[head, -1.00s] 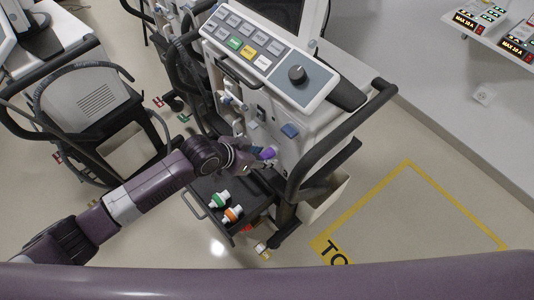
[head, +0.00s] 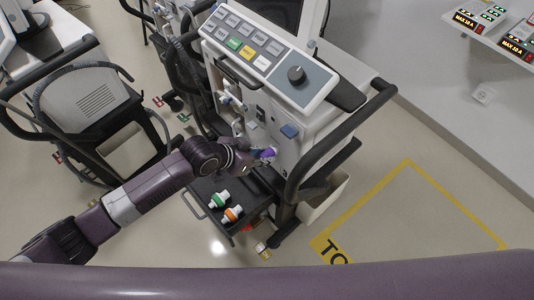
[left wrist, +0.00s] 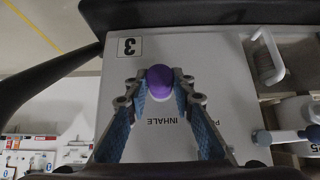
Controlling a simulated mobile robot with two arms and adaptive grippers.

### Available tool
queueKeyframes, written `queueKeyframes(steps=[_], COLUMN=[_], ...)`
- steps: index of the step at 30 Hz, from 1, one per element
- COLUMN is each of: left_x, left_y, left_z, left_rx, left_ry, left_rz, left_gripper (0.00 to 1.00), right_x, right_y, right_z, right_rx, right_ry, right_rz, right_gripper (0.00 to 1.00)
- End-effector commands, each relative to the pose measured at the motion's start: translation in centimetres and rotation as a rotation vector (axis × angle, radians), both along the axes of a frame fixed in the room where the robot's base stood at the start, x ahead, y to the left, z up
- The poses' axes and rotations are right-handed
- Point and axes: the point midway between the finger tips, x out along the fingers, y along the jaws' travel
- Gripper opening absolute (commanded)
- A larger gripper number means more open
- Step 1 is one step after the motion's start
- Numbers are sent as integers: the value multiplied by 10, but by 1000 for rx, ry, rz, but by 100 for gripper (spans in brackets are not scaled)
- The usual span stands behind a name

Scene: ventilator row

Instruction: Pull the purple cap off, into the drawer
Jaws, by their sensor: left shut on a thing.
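The purple cap (head: 268,153) is at the side panel of the ventilator (head: 290,130). In the left wrist view the purple cap (left wrist: 160,80) sits between the fingertips of my left gripper (left wrist: 160,88), above the word INHALE on the white panel (left wrist: 200,60). My left gripper (head: 260,156) is shut on the cap. Whether the cap is still on its port cannot be told. The open black drawer (head: 203,196) lies below the gripper. It holds a green-and-white piece (head: 219,199) and an orange-and-white piece (head: 233,214). My right gripper is not in view.
A black handle bar (head: 345,137) curves around the ventilator's right side. Another machine (head: 90,105) stands at left. The floor inside the yellow outline (head: 420,215) is clear.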

Motion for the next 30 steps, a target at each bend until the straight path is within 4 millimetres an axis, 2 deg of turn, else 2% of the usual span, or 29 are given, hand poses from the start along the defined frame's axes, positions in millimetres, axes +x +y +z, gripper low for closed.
queueKeyframes(steps=[30], left_x=[-23], left_y=[28], left_z=[0], left_rx=[3], left_ry=[3], left_rz=[1], left_gripper=[0], right_x=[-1], right_y=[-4], right_z=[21], right_rx=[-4], right_ry=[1], right_rz=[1], right_gripper=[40])
